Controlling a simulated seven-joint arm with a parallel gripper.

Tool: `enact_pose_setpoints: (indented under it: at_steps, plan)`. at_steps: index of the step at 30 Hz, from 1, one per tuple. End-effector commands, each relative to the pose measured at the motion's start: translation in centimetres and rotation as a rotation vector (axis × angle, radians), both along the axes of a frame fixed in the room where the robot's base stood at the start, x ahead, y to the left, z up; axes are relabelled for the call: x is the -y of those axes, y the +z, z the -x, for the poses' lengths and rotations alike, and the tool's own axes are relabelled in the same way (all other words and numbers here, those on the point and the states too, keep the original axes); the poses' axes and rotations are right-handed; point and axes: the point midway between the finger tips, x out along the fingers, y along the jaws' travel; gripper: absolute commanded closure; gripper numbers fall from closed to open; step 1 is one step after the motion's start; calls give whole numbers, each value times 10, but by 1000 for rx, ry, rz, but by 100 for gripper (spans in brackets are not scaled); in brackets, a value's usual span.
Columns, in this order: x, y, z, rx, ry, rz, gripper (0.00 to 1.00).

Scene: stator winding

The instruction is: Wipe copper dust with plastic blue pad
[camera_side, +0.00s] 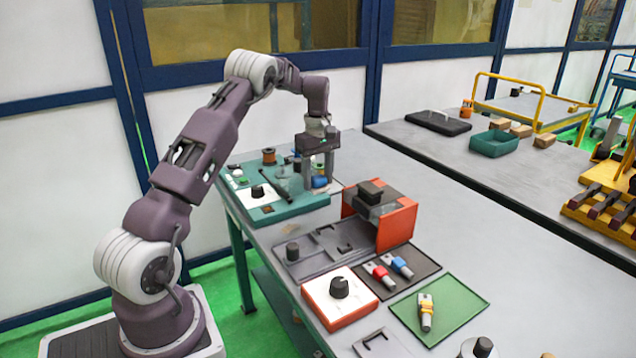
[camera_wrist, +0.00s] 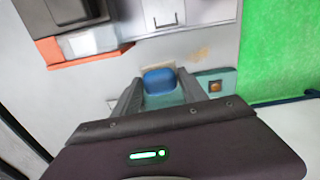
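My gripper (camera_side: 319,181) is low over the teal board (camera_side: 290,208) at the far end of the table, pointing down. The blue pad (camera_wrist: 159,80) is between its two fingertips in the wrist view; in the side view, a blue piece (camera_side: 319,182) shows between the fingers. The fingers are apart, one on each side of the pad. I cannot tell whether they press on it or whether the pad is lifted. A tan, dust-like patch (camera_wrist: 199,53) lies on the grey table, beyond and right of the pad in the wrist view.
A copper-coloured spool (camera_side: 269,156), a black knob and a dark rod stand on the teal board. An orange-sided fixture (camera_side: 395,224) stands close to the right of my gripper. Nearer are a grey plate, a white knob box (camera_side: 338,298) and a green tray (camera_side: 455,318).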

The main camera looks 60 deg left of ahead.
Motion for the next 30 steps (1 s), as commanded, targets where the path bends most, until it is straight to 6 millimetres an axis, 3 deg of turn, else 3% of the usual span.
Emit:
enact_pose_setpoints:
  at_steps: [1,5,8,10,15,19,22,30]
  plan:
    - [0,0,0,0,0,0,58]
    - [0,0,0,0,0,0,82]
    - [-1,-1,6,-2,2,2,82]
    - [-5,-3,21,-2,6,3,82]
    - [-7,-12,78,0,8,4,82]
    - [-3,-17,110,1,3,1,82]
    - [0,-20,120,1,1,0,82]
    - [0,-33,121,-1,0,0,82]
